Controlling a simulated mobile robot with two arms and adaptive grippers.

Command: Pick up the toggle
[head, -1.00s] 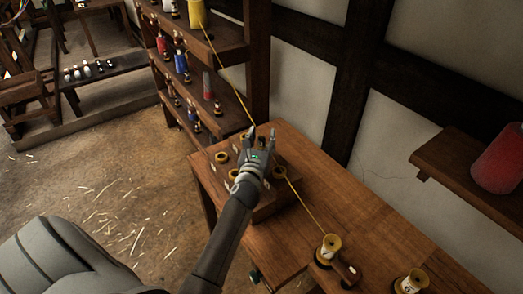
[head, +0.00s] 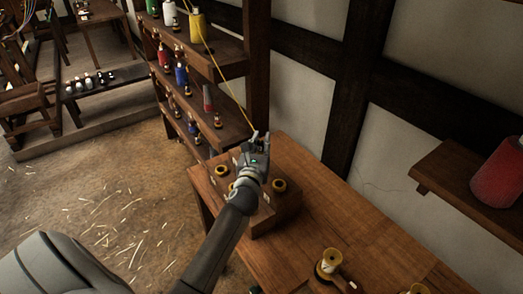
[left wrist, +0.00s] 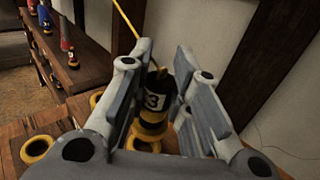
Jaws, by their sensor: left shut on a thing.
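The toggle (left wrist: 159,82) shows in the left wrist view as a dark, short cylinder with a white label reading 3 and yellow bands below it. It stands between the two fingers of my left gripper (left wrist: 158,78), which is shut on it. In the head view my left gripper (head: 260,137) is over the far end of the wooden block with yellow rings (head: 285,203). I cannot tell whether the toggle still touches the block. A yellow cord (head: 225,78) runs from the shelf down to the gripper. My right gripper is not in view.
The block stands on a wooden bench (head: 330,205). A yellow-wound spool (head: 329,262) stands near the bench's front. A shelf rack (head: 222,62) with coloured spools stands behind. A wall shelf (head: 440,172) at right bears a red spool (head: 498,172).

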